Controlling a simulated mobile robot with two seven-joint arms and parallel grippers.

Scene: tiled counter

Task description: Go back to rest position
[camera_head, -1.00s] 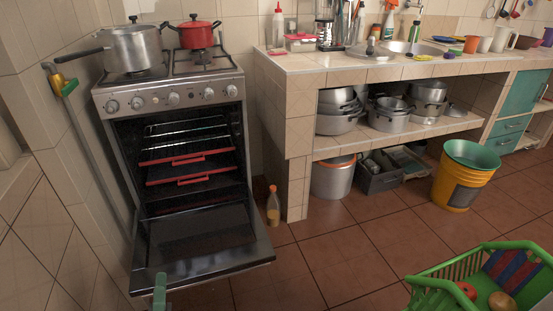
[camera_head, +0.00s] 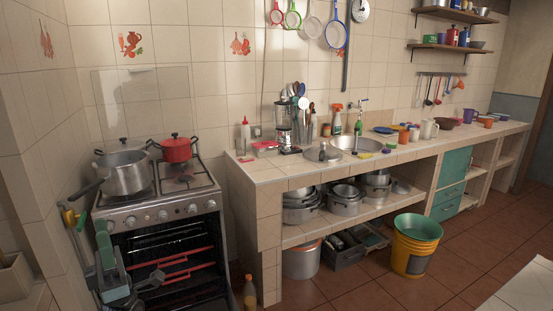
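My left gripper (camera_head: 106,242) shows at the lower left, in front of the stove, with a green finger pointing up and grey parts below it. No object shows in it, and I cannot tell whether its fingers are apart. My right gripper is not in view. The stove (camera_head: 188,209) stands behind the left gripper, its oven cavity showing a rack and red-edged trays. The oven door is not clearly visible here. A silver pot (camera_head: 122,174) and a red pot (camera_head: 177,149) sit on top of the stove.
A tiled counter (camera_head: 267,177) runs right from the stove, with pots on its lower shelf. A yellow bucket (camera_head: 413,252) and a bottle (camera_head: 250,293) stand on the floor. A pale surface (camera_head: 520,295) fills the lower right corner. Brown floor (camera_head: 370,293) is clear between.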

